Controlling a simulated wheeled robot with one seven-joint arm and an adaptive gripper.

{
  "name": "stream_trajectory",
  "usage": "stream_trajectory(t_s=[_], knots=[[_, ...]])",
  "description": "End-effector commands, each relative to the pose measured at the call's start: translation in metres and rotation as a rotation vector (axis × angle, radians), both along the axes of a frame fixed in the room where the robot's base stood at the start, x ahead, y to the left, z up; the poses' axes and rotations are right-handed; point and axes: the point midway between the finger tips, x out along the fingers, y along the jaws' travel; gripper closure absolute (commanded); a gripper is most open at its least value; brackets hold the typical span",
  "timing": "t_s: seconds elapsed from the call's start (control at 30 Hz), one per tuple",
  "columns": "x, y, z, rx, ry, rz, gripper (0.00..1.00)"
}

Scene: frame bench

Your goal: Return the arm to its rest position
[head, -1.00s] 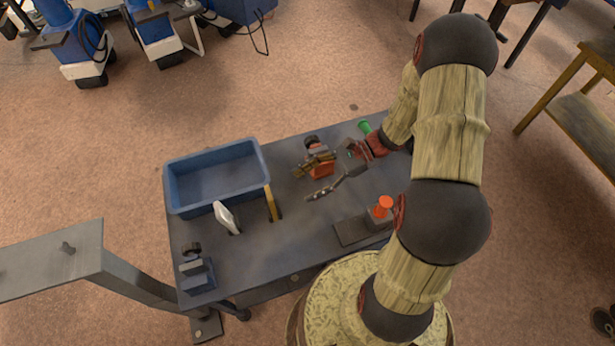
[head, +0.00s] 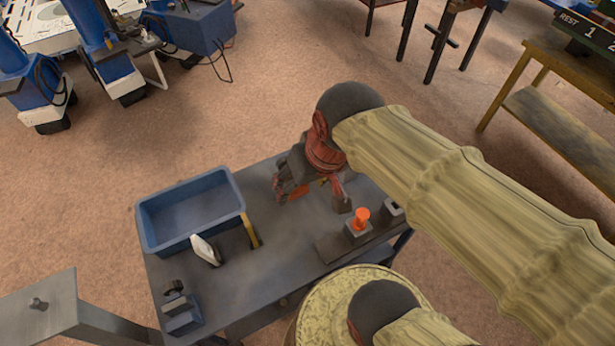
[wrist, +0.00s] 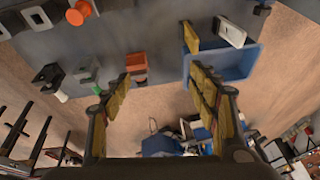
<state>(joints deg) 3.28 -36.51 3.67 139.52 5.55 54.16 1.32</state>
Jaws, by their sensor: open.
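My gripper (wrist: 158,76) is open in the wrist view, with two yellow-brown padded fingers spread apart and nothing held between them. It is above the dark bench (head: 255,285). An orange-red block with a dark top (wrist: 137,66) lies beyond the fingers, nearer the left one. In the head view my arm reaches in from the right, bent at a dark joint. My wrist points down over the far part of the bench and hides much of the orange-red block and most of the gripper.
A blue bin (head: 190,243) stands at the bench's left, with a white-grey piece (head: 206,251) and a yellow-handled piece (head: 250,230) beside it. An orange knob (head: 361,218) stands on a dark base at right. A blue-grey fixture (head: 181,310) is at front left. The bench's front middle is clear.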

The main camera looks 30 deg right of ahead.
Motion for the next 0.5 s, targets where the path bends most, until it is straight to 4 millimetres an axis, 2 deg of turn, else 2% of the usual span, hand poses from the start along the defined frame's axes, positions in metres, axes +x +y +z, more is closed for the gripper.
stream_trajectory(t_s=[0.07,0.2,0.5], knots=[[-0.006,-0.002,0.014,-0.050,-0.075,0.048,0.40],[-0.011,-0.004,0.025,-0.099,-0.144,0.091,0.40],[-0.011,-0.005,0.027,-0.110,-0.156,0.100,0.40]])
